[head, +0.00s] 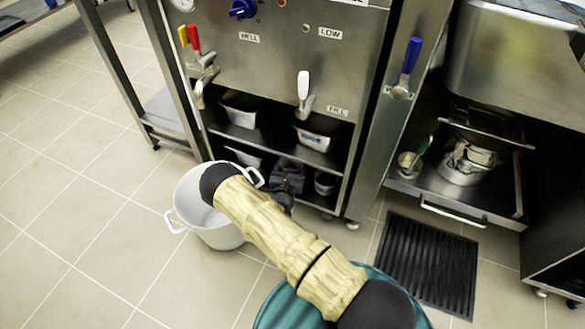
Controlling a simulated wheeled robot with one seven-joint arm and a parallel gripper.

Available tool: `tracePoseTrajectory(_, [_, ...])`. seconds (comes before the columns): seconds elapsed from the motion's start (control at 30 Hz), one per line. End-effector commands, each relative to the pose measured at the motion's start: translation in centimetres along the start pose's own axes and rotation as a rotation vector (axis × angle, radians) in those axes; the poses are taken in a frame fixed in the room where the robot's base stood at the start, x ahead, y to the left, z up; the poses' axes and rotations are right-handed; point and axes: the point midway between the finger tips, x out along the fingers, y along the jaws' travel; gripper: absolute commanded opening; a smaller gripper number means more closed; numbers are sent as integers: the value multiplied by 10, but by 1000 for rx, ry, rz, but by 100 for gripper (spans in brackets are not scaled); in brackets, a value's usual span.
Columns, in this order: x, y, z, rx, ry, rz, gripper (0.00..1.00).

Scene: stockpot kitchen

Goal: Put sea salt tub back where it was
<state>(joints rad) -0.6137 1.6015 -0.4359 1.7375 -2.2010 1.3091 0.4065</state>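I cannot identify the sea salt tub for certain. A small round pale container (325,183) sits low in the steel cabinet, partly in shadow, and its label cannot be read. My arm reaches from the bottom right to the upper left, over the white pot. A dark grey part (288,176) at the cabinet's lower opening looks like my wrist or gripper, just left of the small container. Its fingertips cannot be made out, so I cannot see whether it is open, shut or holding something.
A white two-handled pot (222,236) stands on the floor, partly behind my arm. Labelled steel bins (318,138) sit on the cabinet's shelf (270,143). A black ribbed mat (428,262) lies on the right. Pans (462,170) fill a right-hand shelf. Floor at left is clear.

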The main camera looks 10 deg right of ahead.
Motion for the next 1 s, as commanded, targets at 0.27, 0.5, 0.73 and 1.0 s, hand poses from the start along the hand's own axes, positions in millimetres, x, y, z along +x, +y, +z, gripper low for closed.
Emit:
tracePoseTrajectory(0.27, [15,-1,-20,0,0,-1,45])
tracePoseTrajectory(0.5, [15,0,-36,0,-2,-1,45])
tracePoseTrajectory(0.73, [15,0,-34,0,-1,0,45])
tracePoseTrajectory(1.0, [15,0,-38,0,-1,0,89])
